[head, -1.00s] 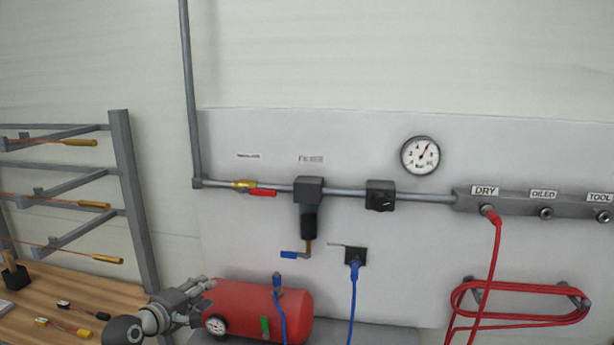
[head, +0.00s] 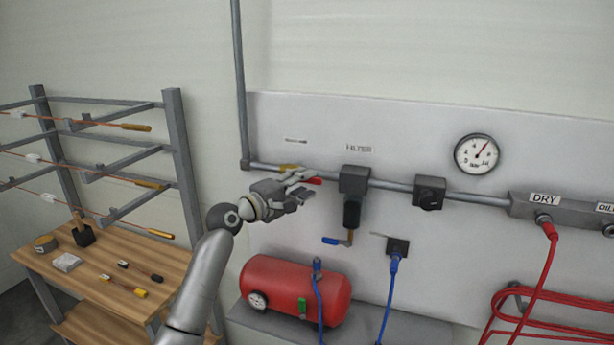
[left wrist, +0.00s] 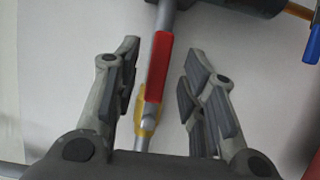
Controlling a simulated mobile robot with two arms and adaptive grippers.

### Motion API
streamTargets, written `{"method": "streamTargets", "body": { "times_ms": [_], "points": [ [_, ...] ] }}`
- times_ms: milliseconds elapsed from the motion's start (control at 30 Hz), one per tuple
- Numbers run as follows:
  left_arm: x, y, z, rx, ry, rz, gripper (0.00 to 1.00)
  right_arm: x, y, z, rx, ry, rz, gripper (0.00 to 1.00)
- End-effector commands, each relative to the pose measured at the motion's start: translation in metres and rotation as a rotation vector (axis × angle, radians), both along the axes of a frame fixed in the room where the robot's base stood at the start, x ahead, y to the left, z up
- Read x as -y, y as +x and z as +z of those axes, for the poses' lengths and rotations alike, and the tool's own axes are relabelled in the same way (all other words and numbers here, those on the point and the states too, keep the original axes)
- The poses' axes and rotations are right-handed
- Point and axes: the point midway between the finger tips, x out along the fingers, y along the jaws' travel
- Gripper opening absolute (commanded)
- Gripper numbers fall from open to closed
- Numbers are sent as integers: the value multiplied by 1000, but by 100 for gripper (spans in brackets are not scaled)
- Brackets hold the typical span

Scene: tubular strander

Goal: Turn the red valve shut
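The red valve has a red lever handle (left wrist: 158,68) on a brass-yellow body (left wrist: 148,112), set in a grey pipe on the wall panel. In the head view the red handle (head: 312,181) points right along the pipe, and the yellow body (head: 290,167) is partly covered by my gripper. My left gripper (head: 305,184) is in front of the valve. In the left wrist view the gripper (left wrist: 160,72) is open, with one finger on each side of the handle. I see gaps on both sides and cannot tell the depth. My right gripper is not in view.
A black filter (head: 353,182) with a blue drain lever (head: 331,241) hangs right of the valve. A red tank (head: 290,288) stands below. A pressure gauge (head: 477,154) is on the panel. A wooden bench (head: 100,262) and rack are at the left.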

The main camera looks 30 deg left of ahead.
Motion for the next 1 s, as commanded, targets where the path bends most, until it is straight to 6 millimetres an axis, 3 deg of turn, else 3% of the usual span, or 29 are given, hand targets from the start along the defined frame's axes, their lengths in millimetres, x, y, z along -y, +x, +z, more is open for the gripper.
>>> {"method": "streamTargets", "body": {
  "times_ms": [200,500,800,1000],
  "points": [
    [2,16,1,1,0,0,38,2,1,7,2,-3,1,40],
    [3,18,-1,0,0,1,38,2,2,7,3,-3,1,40],
    [3,18,-1,0,1,1,2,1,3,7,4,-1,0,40],
    [3,18,-1,-1,1,1,0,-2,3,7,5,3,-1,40]
  ]
}}
